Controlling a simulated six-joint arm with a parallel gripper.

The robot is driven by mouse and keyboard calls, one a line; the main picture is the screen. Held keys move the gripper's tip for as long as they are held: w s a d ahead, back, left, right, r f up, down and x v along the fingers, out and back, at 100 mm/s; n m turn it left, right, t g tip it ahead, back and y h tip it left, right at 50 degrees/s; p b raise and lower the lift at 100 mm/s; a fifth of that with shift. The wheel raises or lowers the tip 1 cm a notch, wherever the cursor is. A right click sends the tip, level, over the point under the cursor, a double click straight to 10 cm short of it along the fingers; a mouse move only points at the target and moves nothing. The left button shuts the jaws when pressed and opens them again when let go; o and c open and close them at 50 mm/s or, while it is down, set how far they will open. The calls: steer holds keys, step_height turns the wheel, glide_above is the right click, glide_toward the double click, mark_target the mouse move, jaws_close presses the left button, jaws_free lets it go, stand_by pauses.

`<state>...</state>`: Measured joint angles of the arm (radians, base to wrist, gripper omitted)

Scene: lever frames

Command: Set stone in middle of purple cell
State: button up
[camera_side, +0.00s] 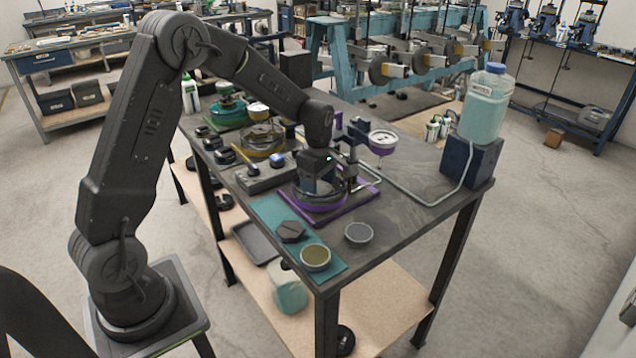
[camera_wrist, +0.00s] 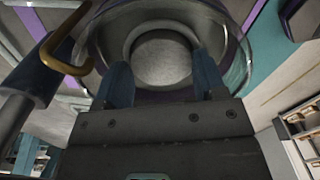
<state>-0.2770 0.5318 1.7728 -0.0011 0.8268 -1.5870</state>
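The purple cell (camera_side: 318,203) is a clear round ring with a purple band on a purple base plate, on the bench. In the wrist view its clear wall (camera_wrist: 244,50) curves around a round grey disc with a pale rim, which looks like the stone (camera_wrist: 162,62). My gripper (camera_side: 318,185) points down into the cell. In the wrist view my gripper (camera_wrist: 162,72) has its two blue fingers on either side of the disc, near its rim. I cannot tell whether they touch it. The side view hides the disc behind my gripper.
A dark upright post with a purple-and-white dial (camera_side: 382,139) stands close right of my gripper. A teal mat (camera_side: 283,213) holds a hexagonal piece (camera_side: 291,231) and a brass-rimmed disc (camera_side: 315,257). A grey disc (camera_side: 359,233) lies on bare bench. A yellow cell (camera_side: 263,138) stands behind.

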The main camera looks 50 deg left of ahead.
steer(key=o, duration=0.4)
steer(key=shift+s+d+f, duration=0.1)
steer(key=shift+s+f, duration=0.15)
steer(key=shift+f, duration=0.1)
steer(key=shift+o, duration=0.2)
step_height(320, 180, up, 15)
steer(key=shift+w+f, duration=0.2)
steer(key=shift+w, duration=0.05)
